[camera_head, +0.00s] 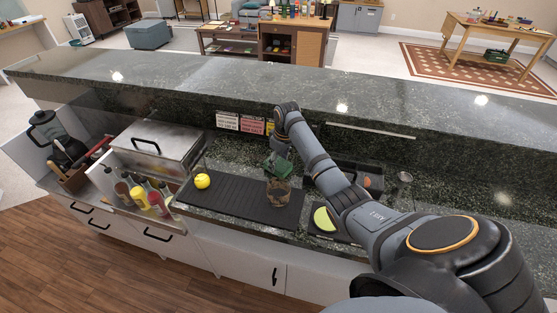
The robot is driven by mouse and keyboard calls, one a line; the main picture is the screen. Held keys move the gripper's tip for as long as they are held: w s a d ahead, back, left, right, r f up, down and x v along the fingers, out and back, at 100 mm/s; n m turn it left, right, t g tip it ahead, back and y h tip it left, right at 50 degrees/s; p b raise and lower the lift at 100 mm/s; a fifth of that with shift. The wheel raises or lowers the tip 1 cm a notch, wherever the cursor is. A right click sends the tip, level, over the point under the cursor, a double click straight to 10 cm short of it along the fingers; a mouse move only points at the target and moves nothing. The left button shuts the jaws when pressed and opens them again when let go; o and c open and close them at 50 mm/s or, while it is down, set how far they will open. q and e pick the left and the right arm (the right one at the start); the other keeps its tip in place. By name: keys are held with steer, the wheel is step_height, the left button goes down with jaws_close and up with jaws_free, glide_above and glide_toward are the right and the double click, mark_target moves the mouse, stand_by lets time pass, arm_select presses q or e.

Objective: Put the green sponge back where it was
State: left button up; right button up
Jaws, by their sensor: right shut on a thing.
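My right arm reaches in from the right over the bar's lower counter. Its gripper (281,158) points down and is shut on a dark green thing, which looks like the green sponge (274,167); the fingers are small and partly hidden. The sponge is just above or at the rim of a brown mottled container (279,193); I cannot tell whether they touch. The container stands on a black ribbed mat (236,194). My left gripper is not in view.
A yellow ball-like thing (202,181) sits at the mat's left end. A steel lidded box (160,143), bottles (155,198) and a blender (45,128) stand farther left. A yellow-green round thing (324,219) lies right of the mat. The raised dark counter (190,80) runs behind.

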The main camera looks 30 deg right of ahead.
mark_target(282, 166)
steer(key=shift+f, duration=0.2)
steer(key=o, duration=1.2)
steer(key=shift+f, duration=0.1)
steer(key=r, duration=0.4)
steer(key=s+r+b, duration=0.1)
steer(key=r, duration=0.3)
steer(key=r+b, duration=0.1)
steer(key=r, duration=0.3)
steer(key=shift+s+d+r, duration=0.1)
steer(key=shift+s+d, duration=0.15)
steer(key=shift+s, duration=0.1)
